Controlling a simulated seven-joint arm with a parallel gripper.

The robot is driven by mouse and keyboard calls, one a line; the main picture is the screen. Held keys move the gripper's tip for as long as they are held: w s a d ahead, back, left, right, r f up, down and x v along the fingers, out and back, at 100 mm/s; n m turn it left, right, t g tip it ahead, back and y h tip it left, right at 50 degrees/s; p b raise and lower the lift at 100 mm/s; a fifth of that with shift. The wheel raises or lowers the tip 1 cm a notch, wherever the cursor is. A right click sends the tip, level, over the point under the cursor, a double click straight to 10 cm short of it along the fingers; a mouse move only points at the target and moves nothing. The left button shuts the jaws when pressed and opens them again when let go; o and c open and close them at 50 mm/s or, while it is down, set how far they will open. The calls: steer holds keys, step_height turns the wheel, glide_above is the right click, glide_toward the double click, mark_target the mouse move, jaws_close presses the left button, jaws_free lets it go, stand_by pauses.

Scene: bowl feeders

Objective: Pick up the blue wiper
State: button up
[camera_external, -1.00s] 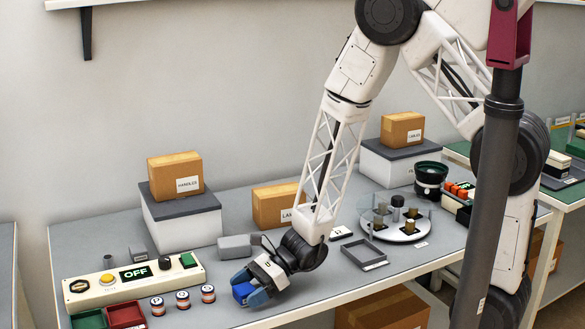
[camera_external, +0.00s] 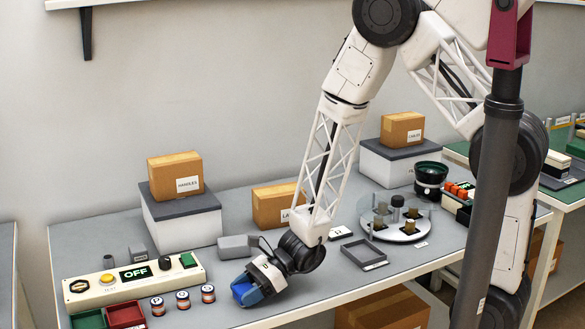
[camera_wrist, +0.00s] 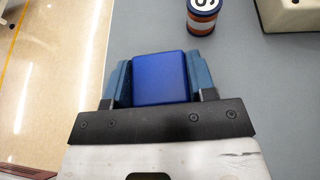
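The blue wiper (camera_wrist: 160,78), a block with rounded edges, sits between the two blue-grey fingers of my gripper (camera_wrist: 160,75) in the wrist view. The fingers press against its left and right sides with no clear gap. In the external view my gripper (camera_external: 248,291) points down at the front part of the table, with the wiper partly hidden by the fingers. I cannot tell whether the wiper still touches the tabletop.
Several small striped cylinders (camera_external: 183,300) stand left of my gripper. Behind them is a control box (camera_external: 101,289) reading OFF, with green and red trays (camera_external: 126,314) in front. A grey block (camera_external: 234,247) lies behind; an empty grey frame (camera_external: 364,254) lies to the right.

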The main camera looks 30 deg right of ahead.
mark_target(245, 288)
steer(key=shift+c, duration=1.1)
steer(key=shift+r, duration=0.2)
step_height(245, 288, up, 18)
steer(key=shift+f, duration=0.15)
stand_by(0.4)
